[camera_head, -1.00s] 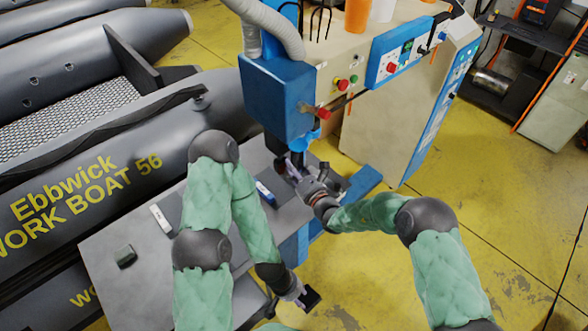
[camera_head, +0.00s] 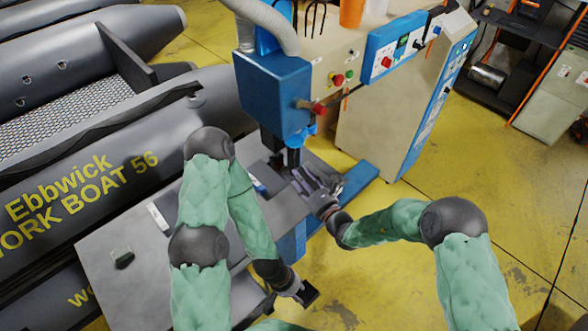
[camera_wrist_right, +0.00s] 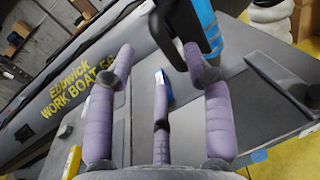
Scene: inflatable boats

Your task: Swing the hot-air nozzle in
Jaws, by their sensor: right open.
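The hot-air welding machine stands at the back centre, with a blue head (camera_head: 272,92) and a red-knobbed lever (camera_head: 318,108). Below the head is a blue-and-dark assembly (camera_head: 297,140); I cannot tell which part of it is the hot-air nozzle. In the right wrist view a blue upright part (camera_wrist_right: 207,25) and a black curved part show behind the right-hand finger. My right gripper (camera_head: 308,180) is open, with its purple-grey fingers spread and empty, just below and right of this assembly. My left gripper (camera_head: 308,293) hangs low near the table's front edge; its jaw opening is unclear.
The grey work table (camera_head: 110,225) carries a small dark block (camera_head: 122,257), a white-ended tool (camera_head: 158,216) and a small blue item (camera_wrist_right: 162,85). A grey inflatable boat (camera_head: 60,190) lies along the left. The beige machine cabinet (camera_head: 385,120) stands behind. Yellow floor is clear at right.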

